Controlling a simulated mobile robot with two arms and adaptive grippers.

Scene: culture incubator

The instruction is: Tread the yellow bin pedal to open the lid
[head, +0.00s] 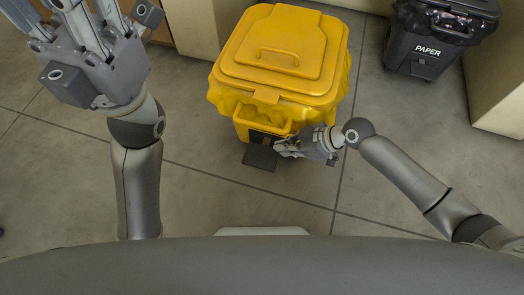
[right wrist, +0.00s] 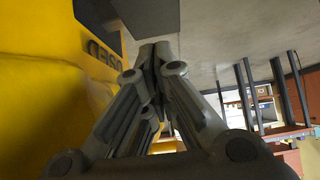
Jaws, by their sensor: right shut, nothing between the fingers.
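The yellow bin (head: 277,55) stands on the floor in the middle of the head view, its lid (head: 285,37) down. A yellow bag edge hangs out around its rim. The dark pedal (head: 261,158) sticks out low at the bin's front. My right gripper (head: 280,147) is shut and empty, low in front of the bin and close to the pedal; I cannot tell whether they touch. In the right wrist view its fingers (right wrist: 152,55) meet, with the yellow bin wall (right wrist: 50,110) beside them. My left gripper (head: 98,12) is raised at the upper left, fingers spread, empty.
A black bin marked PAPER (head: 432,48) stands at the upper right. A pale cabinet (head: 500,85) is at the right edge, and another stands behind the yellow bin. The tiled floor (head: 215,190) in front is clear.

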